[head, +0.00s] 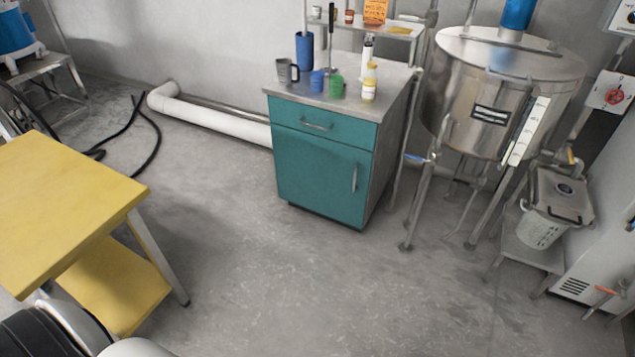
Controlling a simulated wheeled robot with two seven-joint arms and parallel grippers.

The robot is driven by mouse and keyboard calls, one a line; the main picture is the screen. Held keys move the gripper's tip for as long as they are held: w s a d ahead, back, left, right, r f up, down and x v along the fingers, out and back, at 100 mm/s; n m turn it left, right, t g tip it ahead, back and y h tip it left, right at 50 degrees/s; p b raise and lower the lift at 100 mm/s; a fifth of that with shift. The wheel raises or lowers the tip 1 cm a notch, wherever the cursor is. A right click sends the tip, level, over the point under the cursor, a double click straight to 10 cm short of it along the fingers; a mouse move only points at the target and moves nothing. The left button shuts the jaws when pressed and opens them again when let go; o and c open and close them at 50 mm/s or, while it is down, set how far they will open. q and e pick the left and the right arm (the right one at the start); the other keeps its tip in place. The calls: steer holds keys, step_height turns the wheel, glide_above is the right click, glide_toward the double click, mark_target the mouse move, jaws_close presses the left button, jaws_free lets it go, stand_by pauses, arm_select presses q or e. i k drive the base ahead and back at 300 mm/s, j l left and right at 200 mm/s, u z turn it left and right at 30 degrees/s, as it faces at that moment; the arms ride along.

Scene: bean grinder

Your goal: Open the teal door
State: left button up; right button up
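The teal door (320,174) is the lower front of a small cabinet with a grey top (312,100) in the upper middle of the head view. The door looks shut. Its upright silver handle (354,178) is near the door's right edge. A teal drawer (322,124) with a horizontal silver handle (316,125) sits above the door and is also shut. Neither of my grippers shows in the head view, and the cabinet stands some distance away across the floor.
A yellow two-level table (70,205) stands at the left. A steel tank (490,95) on legs stands right of the cabinet. Cups and bottles, including a grey mug (287,72), stand on top. The grey floor (300,275) before the cabinet is clear.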

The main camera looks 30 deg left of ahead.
mark_target(327, 177)
steer(key=i+j, duration=0.8)
steer(key=j, duration=0.1)
